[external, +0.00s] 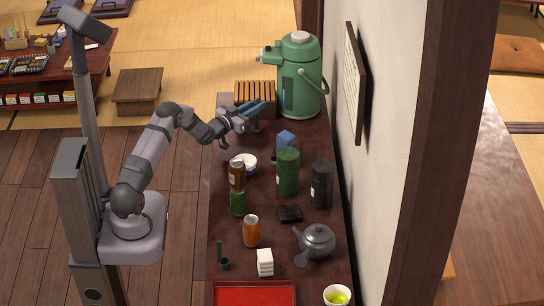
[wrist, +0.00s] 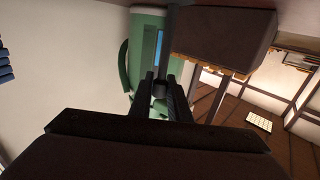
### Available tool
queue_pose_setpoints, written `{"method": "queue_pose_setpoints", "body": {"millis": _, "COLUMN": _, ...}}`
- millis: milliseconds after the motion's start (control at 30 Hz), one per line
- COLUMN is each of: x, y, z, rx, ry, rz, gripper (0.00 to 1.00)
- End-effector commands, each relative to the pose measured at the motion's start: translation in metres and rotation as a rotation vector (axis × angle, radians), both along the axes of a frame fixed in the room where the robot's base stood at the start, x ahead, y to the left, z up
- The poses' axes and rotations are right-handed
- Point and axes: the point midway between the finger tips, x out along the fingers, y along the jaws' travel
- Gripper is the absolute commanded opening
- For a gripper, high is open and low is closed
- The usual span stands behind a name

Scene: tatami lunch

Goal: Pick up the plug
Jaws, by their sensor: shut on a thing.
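My gripper (external: 257,111) is raised above the dark counter, beside the green air pot. Its two dark fingers also show in the wrist view (wrist: 159,92), close together with a small dark thing between them. That thing appears to be the plug (wrist: 160,87); it is mostly hidden by the fingers, and its shape is hard to make out. In the external view a small dark piece shows just below the jaws, too small to tell apart clearly. The green air pot (external: 300,75) stands upright behind the gripper and also shows in the wrist view (wrist: 148,25).
The dark counter (external: 225,215) holds a slatted wooden box (external: 255,93), a green canister (external: 288,172), a black canister (external: 321,184), cans, a grey teapot (external: 318,241) and a red tray (external: 253,284). A white wall (external: 385,130) bounds the right side.

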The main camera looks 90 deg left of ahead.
Motion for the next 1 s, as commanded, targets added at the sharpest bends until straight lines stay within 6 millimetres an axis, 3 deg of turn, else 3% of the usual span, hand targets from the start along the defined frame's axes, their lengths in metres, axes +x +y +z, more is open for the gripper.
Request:
{"method": "queue_pose_setpoints", "body": {"millis": 267, "x": 0.000, "y": 0.001, "z": 0.016, "rx": 0.006, "ry": -0.004, "rz": -0.001, "gripper": 0.00}}
{"method": "queue_pose_setpoints", "body": {"millis": 733, "x": 0.000, "y": 0.000, "z": 0.087, "rx": 0.005, "ry": -0.004, "rz": 0.000, "gripper": 0.00}}
{"method": "queue_pose_setpoints", "body": {"millis": 1000, "x": 0.000, "y": 0.000, "z": 0.102, "rx": 0.004, "ry": -0.002, "rz": 0.000, "gripper": 0.00}}
